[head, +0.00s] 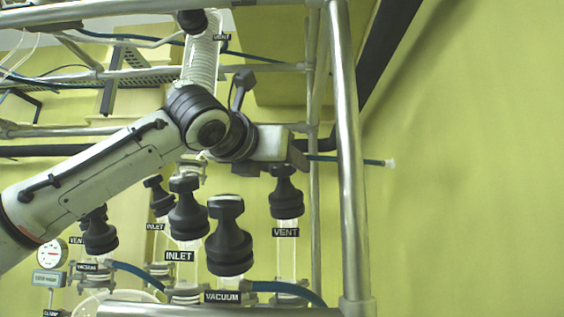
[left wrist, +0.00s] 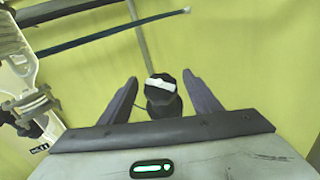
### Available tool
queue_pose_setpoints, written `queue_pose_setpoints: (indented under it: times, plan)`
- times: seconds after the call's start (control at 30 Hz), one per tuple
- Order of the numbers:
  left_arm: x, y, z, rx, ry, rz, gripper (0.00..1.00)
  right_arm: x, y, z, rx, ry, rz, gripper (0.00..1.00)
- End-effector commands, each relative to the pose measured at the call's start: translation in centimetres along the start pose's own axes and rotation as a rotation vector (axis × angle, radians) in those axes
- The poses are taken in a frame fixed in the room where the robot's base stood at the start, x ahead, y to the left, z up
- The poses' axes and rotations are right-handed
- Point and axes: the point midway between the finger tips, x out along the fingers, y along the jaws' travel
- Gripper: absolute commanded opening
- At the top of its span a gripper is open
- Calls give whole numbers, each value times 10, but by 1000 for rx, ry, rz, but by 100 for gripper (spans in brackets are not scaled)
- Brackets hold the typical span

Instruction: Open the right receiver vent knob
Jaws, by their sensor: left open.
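The right receiver vent knob (head: 286,197) is a black knob on a clear glass tube above a VENT label (head: 285,232). My left gripper (head: 287,168) is just above it in the head view, with its fingers hard to make out there. In the left wrist view the dark knob (left wrist: 161,100), with a white strip across it, lies between the two open fingers of my left gripper (left wrist: 160,95). Gaps show on both sides, so the fingers look apart from it. My right gripper is in neither view.
An INLET knob (head: 188,212) and a larger VACUUM knob (head: 230,240) stand left of the vent knob. A vertical metal post (head: 351,190) stands close on the right. A blue tube with a white tip (head: 388,163) sticks out past it. The yellow wall lies behind.

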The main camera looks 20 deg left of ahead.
Motion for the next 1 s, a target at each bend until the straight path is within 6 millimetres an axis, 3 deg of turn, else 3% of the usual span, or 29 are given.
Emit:
queue_pose_setpoints:
  times: [0.33,0.6,0.77,1.0]
  plan:
    - [5,0,0,-1,-1,-1,57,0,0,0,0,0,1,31]
    - [5,0,0,-1,-1,-1,16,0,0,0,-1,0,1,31]
    - [6,-2,1,-13,5,26,16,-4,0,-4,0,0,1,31]
    - [6,-4,3,-119,6,213,16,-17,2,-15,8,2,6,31]
